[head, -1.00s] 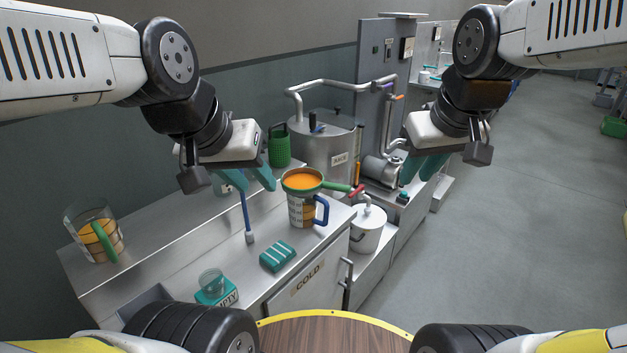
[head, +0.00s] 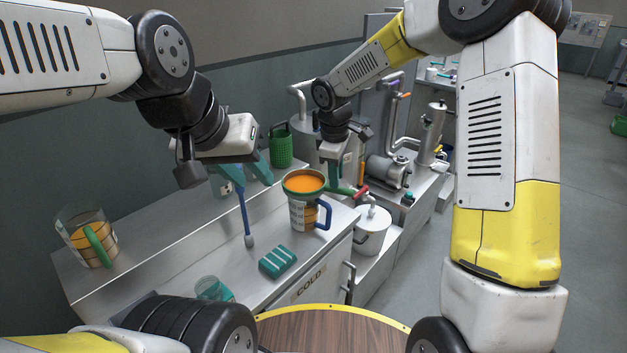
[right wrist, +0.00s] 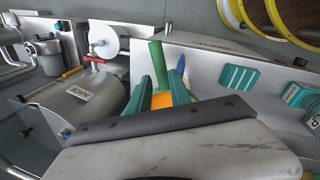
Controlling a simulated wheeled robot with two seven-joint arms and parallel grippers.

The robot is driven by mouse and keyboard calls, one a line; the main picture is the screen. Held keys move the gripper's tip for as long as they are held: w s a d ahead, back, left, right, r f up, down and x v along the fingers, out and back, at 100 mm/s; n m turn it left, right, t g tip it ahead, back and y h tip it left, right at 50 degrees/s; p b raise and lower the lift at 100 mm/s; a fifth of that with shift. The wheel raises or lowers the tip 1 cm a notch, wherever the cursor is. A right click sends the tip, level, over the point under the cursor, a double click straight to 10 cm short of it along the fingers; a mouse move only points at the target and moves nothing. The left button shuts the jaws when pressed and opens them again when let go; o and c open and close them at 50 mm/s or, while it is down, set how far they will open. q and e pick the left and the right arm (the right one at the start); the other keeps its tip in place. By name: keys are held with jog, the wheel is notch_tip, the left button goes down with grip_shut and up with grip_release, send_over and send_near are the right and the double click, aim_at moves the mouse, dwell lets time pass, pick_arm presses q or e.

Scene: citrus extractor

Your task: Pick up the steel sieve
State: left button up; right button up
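What looks like the sieve (head: 304,178) sits on top of a jug (head: 302,214) with a blue handle. It has a green rim and green handle, and orange fills its top; no steel mesh shows. Its handle points right, toward a red tap lever. My right gripper (head: 335,174) is over that handle in the head view. In the right wrist view the green handle (right wrist: 157,62) shows between the parted teal fingers (right wrist: 163,90); contact cannot be told.
A blue rod (head: 245,215) with a grey end is below my left gripper. A teal block (head: 278,261) lies before the jug. A glass jug (head: 88,238) stands left and a green basket (head: 281,146) behind.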

aim_at(320, 190)
jog(key=f, duration=0.4)
jog(key=w+f, duration=0.1)
jog(key=shift+f, duration=0.4)
grip_shut()
dwell(1.0)
